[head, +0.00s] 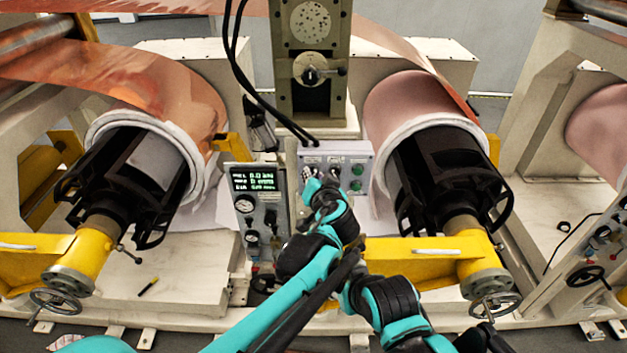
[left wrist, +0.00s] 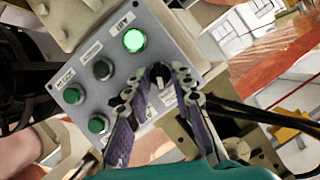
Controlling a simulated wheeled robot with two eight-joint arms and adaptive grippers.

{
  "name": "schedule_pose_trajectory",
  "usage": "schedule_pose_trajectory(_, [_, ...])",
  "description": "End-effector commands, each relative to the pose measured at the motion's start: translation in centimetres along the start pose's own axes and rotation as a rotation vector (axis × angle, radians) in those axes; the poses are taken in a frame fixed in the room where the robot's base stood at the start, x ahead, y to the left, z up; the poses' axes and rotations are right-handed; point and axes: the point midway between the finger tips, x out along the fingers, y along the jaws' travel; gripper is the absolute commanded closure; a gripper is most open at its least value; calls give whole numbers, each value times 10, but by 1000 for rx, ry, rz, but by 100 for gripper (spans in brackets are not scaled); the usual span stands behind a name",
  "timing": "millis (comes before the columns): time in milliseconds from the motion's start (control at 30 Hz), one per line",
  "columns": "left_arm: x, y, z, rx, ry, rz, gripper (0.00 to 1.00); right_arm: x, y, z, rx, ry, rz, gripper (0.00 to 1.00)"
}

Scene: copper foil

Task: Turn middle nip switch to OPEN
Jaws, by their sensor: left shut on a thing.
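The pale grey control box (head: 349,153) stands at the centre of the head view, between the two rolls. In the left wrist view the box's panel (left wrist: 155,45) appears tilted, with labels, several buttons and a dark round switch knob (left wrist: 160,72). My right gripper is not visible.
A gauge panel with a display (head: 254,182) stands left of the box. Black roll chucks (head: 450,175) and yellow arms (head: 425,258) flank the narrow space. Black cables hang above the box.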

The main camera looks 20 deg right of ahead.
Motion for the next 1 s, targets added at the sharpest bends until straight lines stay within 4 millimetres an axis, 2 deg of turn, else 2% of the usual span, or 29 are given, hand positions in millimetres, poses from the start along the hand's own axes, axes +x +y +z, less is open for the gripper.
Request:
schedule_pose_trajectory(700, [0,1,0,68,-1,-27,100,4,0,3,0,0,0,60])
schedule_pose_trajectory(733, [0,1,0,68,-1,-27,72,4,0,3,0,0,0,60])
schedule_pose_trajectory(1000, [0,1,0,68,-1,-27,72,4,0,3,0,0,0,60])
